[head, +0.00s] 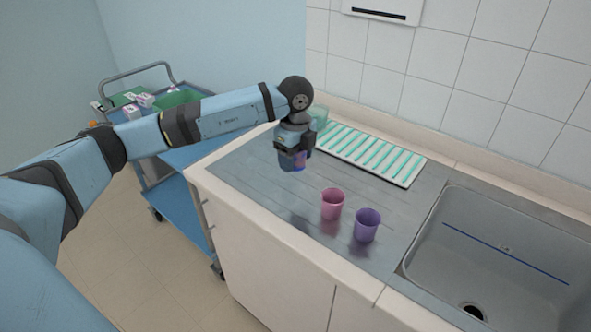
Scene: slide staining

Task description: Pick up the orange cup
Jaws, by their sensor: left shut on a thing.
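My left gripper (294,158) is above the far left part of the steel worktop, pointing down. It is shut on a small purplish thing (300,161) with a blue lower edge; the fingers hide most of it, so I cannot tell what it is. A pink cup (332,205) stands upright on the worktop, to the right of and nearer than this gripper. A purple cup (367,226) stands just right of the pink one. I see no cup that is clearly orange. My right gripper is not in view.
A white tray with green strips (408,178) lies along the back of the worktop (252,187). A greenish clear container (319,117) is partly behind my gripper. A sink (450,258) is at right. A blue trolley (178,207) stands left of the counter.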

